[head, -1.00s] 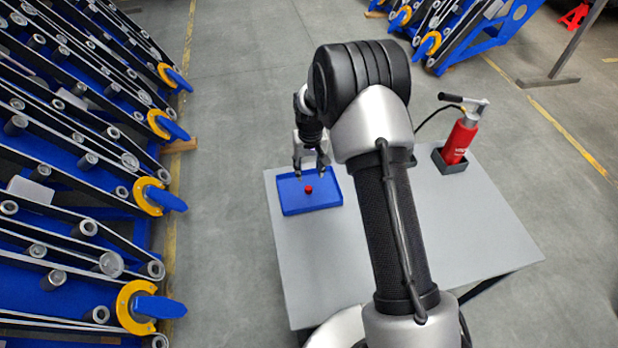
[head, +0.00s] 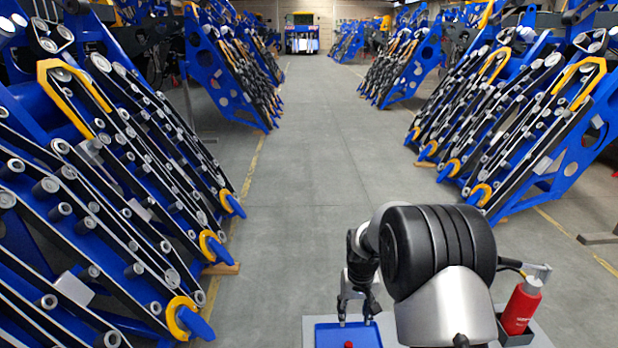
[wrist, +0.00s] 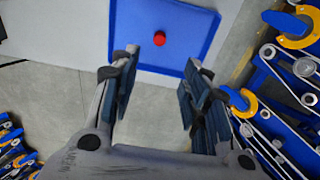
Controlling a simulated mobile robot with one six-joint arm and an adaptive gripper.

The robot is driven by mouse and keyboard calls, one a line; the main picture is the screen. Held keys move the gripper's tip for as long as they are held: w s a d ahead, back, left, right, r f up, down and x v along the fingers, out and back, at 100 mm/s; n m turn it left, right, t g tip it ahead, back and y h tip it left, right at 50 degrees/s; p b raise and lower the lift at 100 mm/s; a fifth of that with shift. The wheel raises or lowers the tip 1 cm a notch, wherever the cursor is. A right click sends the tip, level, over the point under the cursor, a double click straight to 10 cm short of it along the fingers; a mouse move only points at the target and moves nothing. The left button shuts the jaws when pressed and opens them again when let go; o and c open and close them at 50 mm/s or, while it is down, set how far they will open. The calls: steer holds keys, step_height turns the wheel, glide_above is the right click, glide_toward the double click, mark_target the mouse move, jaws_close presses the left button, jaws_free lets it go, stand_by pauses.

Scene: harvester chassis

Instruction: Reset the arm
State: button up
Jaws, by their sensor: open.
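My gripper (head: 358,313) is open and empty, with its fingers pointing down over the far edge of the blue tray (head: 330,335). In the wrist view my gripper (wrist: 160,60) has its two fingers spread wide apart, with nothing between them. The blue tray (wrist: 135,40) lies past the fingertips there. A small red object (wrist: 160,39) lies in the tray, apart from the fingers; it also shows in the head view (head: 349,345). My arm covers part of the head view beside the tray.
The tray sits on a grey table (head: 308,330). Blue chassis racks with rollers line the left (head: 110,200) and right (head: 520,115). The floor aisle (head: 335,160) between is clear.

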steer(key=s+r+t, duration=0.1)
steer(key=s+r, duration=0.6)
steer(key=r, duration=0.4)
steer(key=s+r+t, duration=0.1)
steer(key=s+r, duration=0.7)
steer(key=r, duration=0.2)
steer(key=s+r+t, duration=0.1)
steer(key=s+r, duration=0.2)
steer(key=s, duration=1.6)
steer(key=shift+s+r+t, duration=0.15)
steer(key=shift+s+t, duration=0.15)
